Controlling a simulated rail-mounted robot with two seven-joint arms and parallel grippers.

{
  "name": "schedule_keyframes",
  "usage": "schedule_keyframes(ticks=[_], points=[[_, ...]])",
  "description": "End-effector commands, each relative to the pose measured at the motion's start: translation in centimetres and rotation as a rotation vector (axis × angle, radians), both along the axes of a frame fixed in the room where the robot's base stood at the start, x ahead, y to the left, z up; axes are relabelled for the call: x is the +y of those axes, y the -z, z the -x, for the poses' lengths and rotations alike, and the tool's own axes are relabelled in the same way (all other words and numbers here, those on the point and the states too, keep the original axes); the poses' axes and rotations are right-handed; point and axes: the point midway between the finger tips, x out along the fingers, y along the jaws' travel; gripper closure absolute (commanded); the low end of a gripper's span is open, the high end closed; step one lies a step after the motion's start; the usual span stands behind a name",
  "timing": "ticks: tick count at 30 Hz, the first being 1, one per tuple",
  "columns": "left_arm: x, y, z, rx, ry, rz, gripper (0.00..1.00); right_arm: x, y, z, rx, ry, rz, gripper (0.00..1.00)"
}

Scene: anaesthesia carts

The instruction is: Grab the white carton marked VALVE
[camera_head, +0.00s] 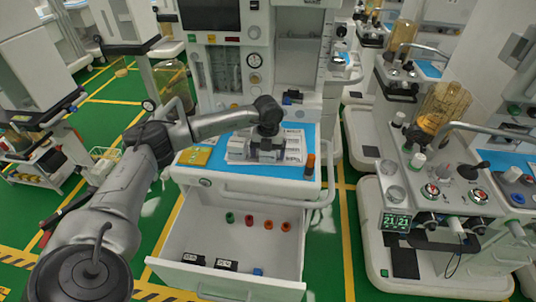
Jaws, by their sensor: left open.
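No marking that reads VALVE can be made out at this size. A white printed item (294,150) lies on the blue mat (235,184) of the middle cart; I cannot tell whether it is a carton or a sheet. My left gripper (266,153) is over this item, pointing down, and is open. The gripper hides part of the item, and I cannot tell whether they touch. My right gripper is not in view.
A yellow packet (195,156) and an orange-brown bottle (310,165) flank the item. Below, an open drawer (225,250) holds several small coloured cylinders and dark labelled boxes (227,265). Another machine (425,205) stands at right. Green floor (325,235) shows between them.

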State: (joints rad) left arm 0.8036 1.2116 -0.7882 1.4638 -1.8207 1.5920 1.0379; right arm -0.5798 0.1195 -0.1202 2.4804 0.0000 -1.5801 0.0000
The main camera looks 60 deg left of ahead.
Motion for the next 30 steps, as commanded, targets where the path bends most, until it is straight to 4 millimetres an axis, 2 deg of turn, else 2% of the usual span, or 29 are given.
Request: schedule_keyframes(ticks=[7,24,30], points=[[0.02,0.26,-0.01,-0.001,0.000,-0.001,0.11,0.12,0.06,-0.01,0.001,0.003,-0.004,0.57],[0.01,0.24,-0.02,-0.001,0.000,0.000,0.65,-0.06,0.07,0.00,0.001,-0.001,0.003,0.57],[0.02,0.17,-0.03,-0.001,0.000,0.000,0.65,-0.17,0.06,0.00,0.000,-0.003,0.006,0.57]])
